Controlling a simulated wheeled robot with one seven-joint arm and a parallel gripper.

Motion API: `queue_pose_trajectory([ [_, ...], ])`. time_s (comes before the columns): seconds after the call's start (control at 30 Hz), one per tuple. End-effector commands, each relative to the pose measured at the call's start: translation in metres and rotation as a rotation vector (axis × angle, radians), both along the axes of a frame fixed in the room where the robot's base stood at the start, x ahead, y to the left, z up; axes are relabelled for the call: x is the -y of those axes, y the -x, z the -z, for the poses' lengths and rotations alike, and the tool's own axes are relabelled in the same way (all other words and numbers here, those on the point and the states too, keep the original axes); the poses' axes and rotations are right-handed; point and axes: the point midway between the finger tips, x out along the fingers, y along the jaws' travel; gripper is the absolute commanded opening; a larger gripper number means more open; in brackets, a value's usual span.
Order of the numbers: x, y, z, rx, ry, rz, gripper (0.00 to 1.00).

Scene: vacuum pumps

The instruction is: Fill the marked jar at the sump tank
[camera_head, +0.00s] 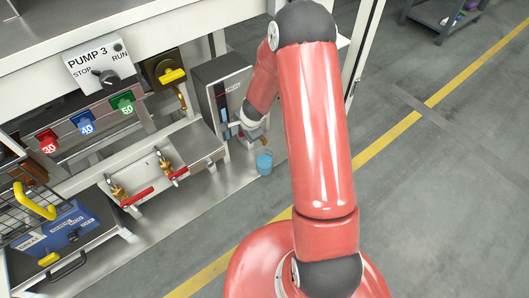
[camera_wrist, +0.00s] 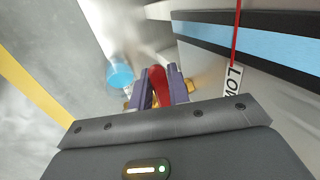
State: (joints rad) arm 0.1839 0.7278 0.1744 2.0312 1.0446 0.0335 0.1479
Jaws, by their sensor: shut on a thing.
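My gripper (camera_wrist: 161,88) is shut on a red handle (camera_wrist: 160,86) in front of the tank; in the head view my gripper (camera_head: 240,131) is small and partly hidden by my arm. The jar (camera_head: 264,162), clear with blue in or on it, stands below and right of my gripper. It also shows in the wrist view (camera_wrist: 120,76). Its mark and fill level cannot be made out.
A panel marked PUMP 3 (camera_head: 104,72) with a knob, coloured tags and two red-handled brass valves (camera_head: 167,170) are to the left. A blue case (camera_head: 56,232) lies lower left. Open floor with a yellow line (camera_head: 385,138) lies right.

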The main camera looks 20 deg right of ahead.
Motion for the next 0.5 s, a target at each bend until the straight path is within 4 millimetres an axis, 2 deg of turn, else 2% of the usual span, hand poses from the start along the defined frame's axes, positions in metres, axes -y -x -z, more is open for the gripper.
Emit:
queue_pose_trajectory([
  [0.03,-0.0002,-0.0008,-0.0009,0.002,-0.002,0.001,0.19],
  [0.2,-0.0003,-0.0003,-0.0006,0.001,-0.001,-0.003,0.41],
  [0.5,-0.0002,0.0003,-0.0007,0.0,-0.002,-0.004,0.41],
])
